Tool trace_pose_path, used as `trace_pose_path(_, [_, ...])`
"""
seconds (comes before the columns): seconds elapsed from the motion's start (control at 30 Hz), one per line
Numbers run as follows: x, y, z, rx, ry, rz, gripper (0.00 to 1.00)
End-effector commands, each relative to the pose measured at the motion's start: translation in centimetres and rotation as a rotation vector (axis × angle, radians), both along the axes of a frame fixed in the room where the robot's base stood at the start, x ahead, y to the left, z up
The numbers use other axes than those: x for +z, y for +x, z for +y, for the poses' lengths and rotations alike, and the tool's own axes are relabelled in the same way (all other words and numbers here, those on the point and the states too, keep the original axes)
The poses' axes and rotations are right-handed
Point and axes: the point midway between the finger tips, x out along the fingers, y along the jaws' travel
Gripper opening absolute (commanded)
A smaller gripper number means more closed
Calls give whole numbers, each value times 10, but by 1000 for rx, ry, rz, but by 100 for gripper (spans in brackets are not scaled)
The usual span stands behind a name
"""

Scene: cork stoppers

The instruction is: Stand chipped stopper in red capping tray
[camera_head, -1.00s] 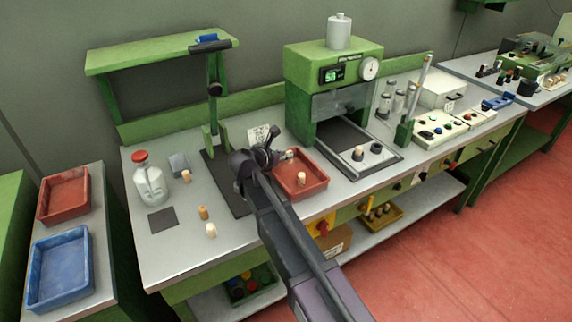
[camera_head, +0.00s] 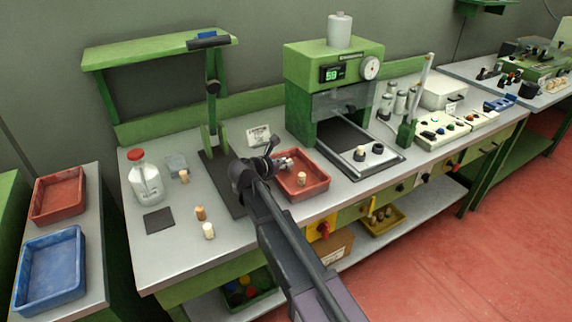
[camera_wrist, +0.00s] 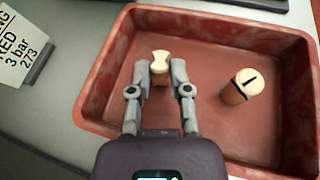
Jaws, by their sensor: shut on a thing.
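The red capping tray (camera_head: 317,174) sits on the bench, and it fills most of the wrist view (camera_wrist: 215,118). My gripper (camera_wrist: 160,74) is shut on a pale stopper (camera_wrist: 160,57) whose top has notches in its outline, which looks like the chipped stopper. It is upright inside the tray outline, toward the left half; I cannot tell whether its base touches the floor. A second stopper (camera_wrist: 243,85) with a black line on top stands to its right, apart from it, and also shows in the head view (camera_head: 301,179). In the head view my gripper (camera_head: 286,163) is over the tray's left part.
Several stoppers stand on the left bench, including a brown one (camera_head: 201,213) and a pale one (camera_head: 209,231). A green press (camera_head: 335,75) stands behind the tray. A sign card (camera_wrist: 20,45) is left of the tray. The tray's front middle floor is bare.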

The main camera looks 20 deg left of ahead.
Motion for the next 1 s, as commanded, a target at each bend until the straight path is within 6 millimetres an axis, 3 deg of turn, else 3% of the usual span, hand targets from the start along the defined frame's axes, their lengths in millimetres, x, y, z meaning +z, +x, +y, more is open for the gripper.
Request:
trace_pose_path(0.07, [-3, 0, 0, 0, 0, 0, 13])
trace_pose_path(0.1, [-2, 0, 0, 0, 0, 0, 31])
trace_pose_path(0.2, [-2, 0, 0, 0, 0, 0, 60])
trace_pose_path(0.77, [2, 0, 0, 0, 0, 0, 60])
trace_pose_path(1.0, [13, -23, 9, 2, 0, 0, 60])
